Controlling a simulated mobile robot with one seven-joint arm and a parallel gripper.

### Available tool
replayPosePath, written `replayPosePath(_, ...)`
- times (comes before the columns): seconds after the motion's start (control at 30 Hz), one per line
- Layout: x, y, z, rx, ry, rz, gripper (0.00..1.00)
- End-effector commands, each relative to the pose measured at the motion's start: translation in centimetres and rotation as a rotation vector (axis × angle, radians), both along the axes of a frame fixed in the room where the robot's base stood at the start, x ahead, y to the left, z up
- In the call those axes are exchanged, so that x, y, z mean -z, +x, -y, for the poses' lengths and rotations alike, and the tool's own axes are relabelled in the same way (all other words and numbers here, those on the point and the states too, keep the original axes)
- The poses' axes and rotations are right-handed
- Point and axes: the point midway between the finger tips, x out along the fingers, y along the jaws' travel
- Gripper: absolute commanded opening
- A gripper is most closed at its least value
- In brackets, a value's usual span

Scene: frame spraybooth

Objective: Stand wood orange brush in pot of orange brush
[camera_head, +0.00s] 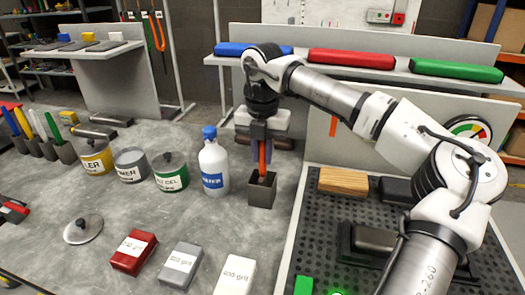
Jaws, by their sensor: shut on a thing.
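My gripper (262,160) points straight down over the dark grey square pot (262,192). It is shut on the orange brush (263,157), which it holds about upright. The orange handle shows between the fingers, and the brush's lower end reaches the pot's open mouth. I cannot tell how deep the brush sits or whether it touches the pot's bottom. The pot stands upright on the grey table, right of the white bottle. The top of the brush is hidden by my gripper.
The white bottle with blue cap (213,162) stands close left of the pot. Labelled cans (170,172) and pots with brushes (62,150) are further left. Grit blocks (181,265) lie in front. A perforated plate (310,228) is at right.

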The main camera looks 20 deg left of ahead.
Motion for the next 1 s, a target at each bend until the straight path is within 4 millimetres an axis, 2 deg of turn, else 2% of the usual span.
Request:
replayPosePath(0.43, 0.35, 0.0, 0.0, 0.0, 0.0, 0.0, 0.0)
replayPosePath(0.47, 0.35, 0.0, 0.0, 0.0, 0.0, 0.0, 0.2)
replayPosePath(0.63, 0.35, 0.0, 0.0, 0.0, 0.0, 0.0, 0.42)
replayPosePath(1.0, -0.27, 0.05, 0.0, 0.001, 0.0, 0.002, 0.42)
